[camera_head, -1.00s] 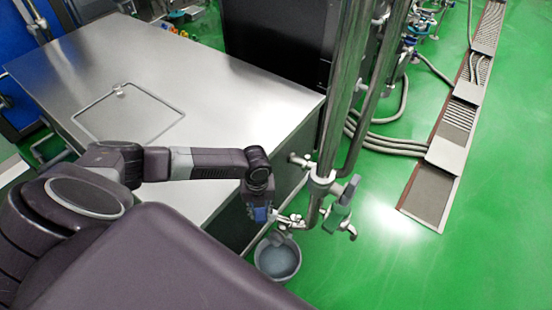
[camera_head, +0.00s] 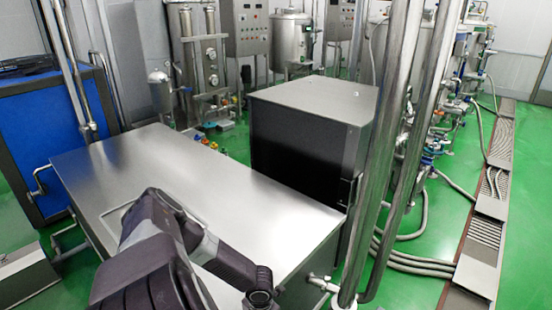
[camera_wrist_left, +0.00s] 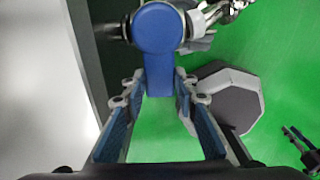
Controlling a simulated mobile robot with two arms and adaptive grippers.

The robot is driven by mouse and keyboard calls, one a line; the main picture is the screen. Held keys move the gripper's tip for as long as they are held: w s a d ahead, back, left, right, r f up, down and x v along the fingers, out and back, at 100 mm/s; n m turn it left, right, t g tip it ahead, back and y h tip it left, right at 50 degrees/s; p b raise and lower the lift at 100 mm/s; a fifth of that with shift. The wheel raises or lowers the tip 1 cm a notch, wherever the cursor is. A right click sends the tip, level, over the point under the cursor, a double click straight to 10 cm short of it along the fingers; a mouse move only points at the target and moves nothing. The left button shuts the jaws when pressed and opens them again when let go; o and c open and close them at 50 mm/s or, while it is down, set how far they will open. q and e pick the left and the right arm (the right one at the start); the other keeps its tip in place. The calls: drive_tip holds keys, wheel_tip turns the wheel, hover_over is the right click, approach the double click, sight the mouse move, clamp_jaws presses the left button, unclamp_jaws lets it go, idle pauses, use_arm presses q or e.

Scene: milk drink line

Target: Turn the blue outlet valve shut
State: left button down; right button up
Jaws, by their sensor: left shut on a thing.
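The blue outlet valve (camera_wrist_left: 158,30) is in the upper middle of the left wrist view. It has a round blue hub and a flat blue handle hanging down from it. My left gripper (camera_wrist_left: 158,88) is shut on the lower end of the handle, one finger on each side. In the head view my left arm reaches to the bottom edge, and the gripper and valve are below the frame.
A steel table (camera_head: 85,165) stands at the left, with a black cabinet (camera_head: 300,135) behind it. Tall steel pipes (camera_head: 385,150) rise at the table's right corner. Hoses (camera_head: 415,260) lie on the green floor, with a drain channel (camera_head: 487,230) farther right.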

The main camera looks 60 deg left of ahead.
use_arm(q)
drive_tip(key=shift+s+a, duration=0.1)
idle(0.5)
drive_tip(key=c, duration=1.5)
unclamp_jaws()
wheel_tip(320, 180, up, 12)
